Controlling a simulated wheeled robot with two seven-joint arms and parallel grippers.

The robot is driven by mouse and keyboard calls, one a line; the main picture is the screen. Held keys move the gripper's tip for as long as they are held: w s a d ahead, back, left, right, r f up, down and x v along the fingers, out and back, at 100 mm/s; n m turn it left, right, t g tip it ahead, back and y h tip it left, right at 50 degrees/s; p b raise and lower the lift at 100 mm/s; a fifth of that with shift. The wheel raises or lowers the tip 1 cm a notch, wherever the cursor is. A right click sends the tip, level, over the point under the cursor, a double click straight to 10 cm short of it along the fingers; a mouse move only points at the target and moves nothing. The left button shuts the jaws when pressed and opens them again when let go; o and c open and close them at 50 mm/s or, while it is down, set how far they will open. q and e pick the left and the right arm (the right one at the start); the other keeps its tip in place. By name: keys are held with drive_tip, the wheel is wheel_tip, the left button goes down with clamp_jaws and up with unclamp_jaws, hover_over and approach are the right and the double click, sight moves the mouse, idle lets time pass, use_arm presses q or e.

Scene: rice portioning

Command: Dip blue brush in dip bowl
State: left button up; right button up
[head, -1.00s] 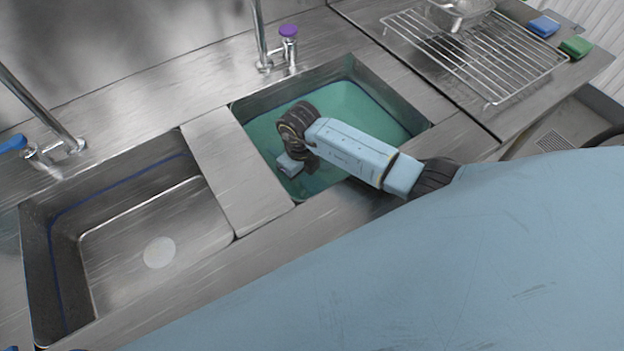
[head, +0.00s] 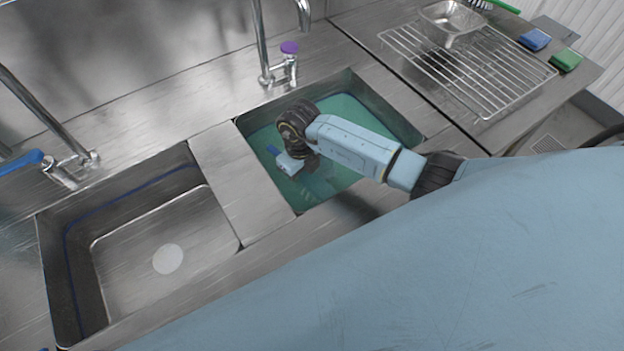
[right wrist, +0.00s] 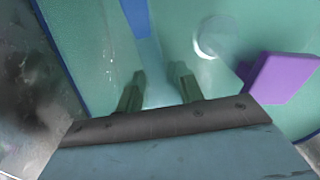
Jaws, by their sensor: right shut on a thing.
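My right gripper (head: 291,163) is low inside the right sink basin (head: 338,180), which holds green liquid. I see no separate dip bowl. My left gripper is out of view.
A purple block (right wrist: 280,78) shows at the right in the right wrist view. The left basin (head: 130,270) is empty. A wire rack (head: 470,70) holds a metal pan (head: 452,20). Blue (head: 535,40) and green (head: 566,60) sponges lie beside it. Two taps stand behind the basins.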

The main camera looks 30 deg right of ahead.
wheel_tip(320, 180, up, 17)
drive_tip(key=p, duration=1.4)
drive_tip(key=shift+r, duration=0.1)
idle(0.9)
